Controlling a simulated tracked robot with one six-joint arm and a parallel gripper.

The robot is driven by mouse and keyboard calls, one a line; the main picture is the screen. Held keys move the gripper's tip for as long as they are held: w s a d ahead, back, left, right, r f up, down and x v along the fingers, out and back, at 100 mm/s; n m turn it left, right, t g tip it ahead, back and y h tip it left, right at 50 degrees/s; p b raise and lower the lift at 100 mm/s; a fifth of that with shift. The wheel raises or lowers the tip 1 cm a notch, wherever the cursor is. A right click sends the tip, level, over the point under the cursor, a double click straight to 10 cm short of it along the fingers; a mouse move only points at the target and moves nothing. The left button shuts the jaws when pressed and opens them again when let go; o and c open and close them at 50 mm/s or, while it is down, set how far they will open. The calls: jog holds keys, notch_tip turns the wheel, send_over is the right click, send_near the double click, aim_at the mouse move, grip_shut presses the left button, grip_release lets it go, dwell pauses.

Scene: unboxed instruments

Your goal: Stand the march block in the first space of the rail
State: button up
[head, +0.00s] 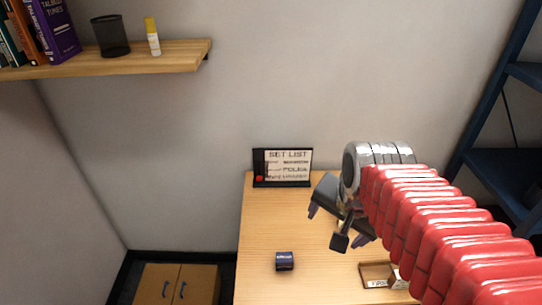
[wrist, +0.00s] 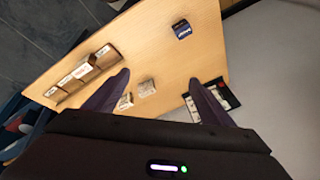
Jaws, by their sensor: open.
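A dark blue block (head: 285,262) with a small pale label stands alone on the table; it also shows in the wrist view (wrist: 182,29). Two pale blocks, one (wrist: 147,88) and another (wrist: 125,101), lie on the table between my fingers in the wrist view. I cannot read the small labels, so I cannot tell which block is march. The brown rail (head: 368,268) is partly hidden by my arm; in the wrist view the rail (wrist: 92,74) shows pale labels and a pale block at one end. My gripper (head: 341,222) is open and empty above the table; its fingers (wrist: 160,80) are spread.
A black-framed set list sign (head: 284,167) stands at the table's back edge, by the wall. A wooden shelf (head: 150,62) hangs at upper left, and a blue rack (head: 495,120) stands at right. The table (head: 262,225) is clear around the blue block.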

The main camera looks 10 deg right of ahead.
jog(key=s+a+r+n+t+y, duration=0.1)
jog(key=s+a+r+n, duration=0.1)
jog(key=a+n, duration=0.5)
jog(key=n, duration=0.3)
jog(key=shift+s+r+t, duration=0.25)
jog(key=shift+s+t, duration=0.05)
jog(key=shift+s, duration=0.05)
jog(key=shift+c, duration=0.2)
